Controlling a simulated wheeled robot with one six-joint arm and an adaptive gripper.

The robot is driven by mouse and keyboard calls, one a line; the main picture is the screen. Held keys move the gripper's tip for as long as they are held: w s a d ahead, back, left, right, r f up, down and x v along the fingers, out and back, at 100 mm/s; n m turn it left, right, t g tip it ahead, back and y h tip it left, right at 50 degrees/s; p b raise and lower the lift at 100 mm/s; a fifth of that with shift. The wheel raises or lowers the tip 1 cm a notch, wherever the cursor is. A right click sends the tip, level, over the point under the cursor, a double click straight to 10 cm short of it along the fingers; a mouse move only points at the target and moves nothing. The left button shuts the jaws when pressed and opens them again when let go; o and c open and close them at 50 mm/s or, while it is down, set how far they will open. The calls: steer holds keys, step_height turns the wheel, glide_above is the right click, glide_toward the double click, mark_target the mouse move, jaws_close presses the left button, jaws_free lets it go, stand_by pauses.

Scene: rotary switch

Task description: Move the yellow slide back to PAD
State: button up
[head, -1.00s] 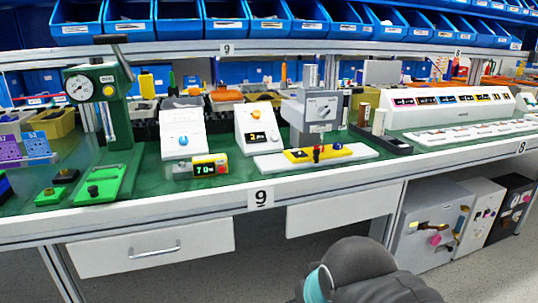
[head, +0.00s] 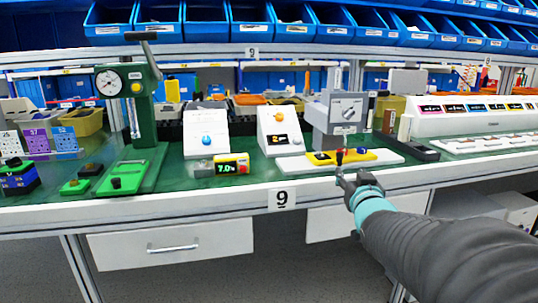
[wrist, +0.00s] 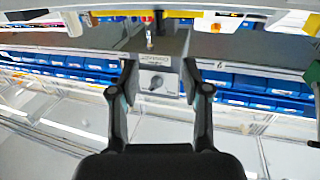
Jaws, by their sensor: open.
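The yellow slide (head: 362,155) sits on a long white base plate (head: 290,164) at the bench's front edge, with a red knob and a dark blue knob on it. My gripper (head: 346,177) is at the bench edge, just in front of and below the slide, and partly overlaps the plate in the head view. In the wrist view my gripper (wrist: 159,68) is open, with nothing between its fingers. The yellow slide (wrist: 131,15) shows at that view's top edge, beyond the fingertips. The PAD marking is too small to make out.
A grey machine with a dial (head: 341,107) stands right behind the plate. A small yellow display box (head: 232,164) and white instruments (head: 206,134) stand to the left. A dark tray (head: 418,149) is to the right. A green press (head: 130,120) is farther left.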

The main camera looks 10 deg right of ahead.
mark_target(341, 156)
steer(key=p+x, duration=0.1)
steer(key=x, duration=1.3)
steer(key=shift+s, duration=0.1)
jaws_close()
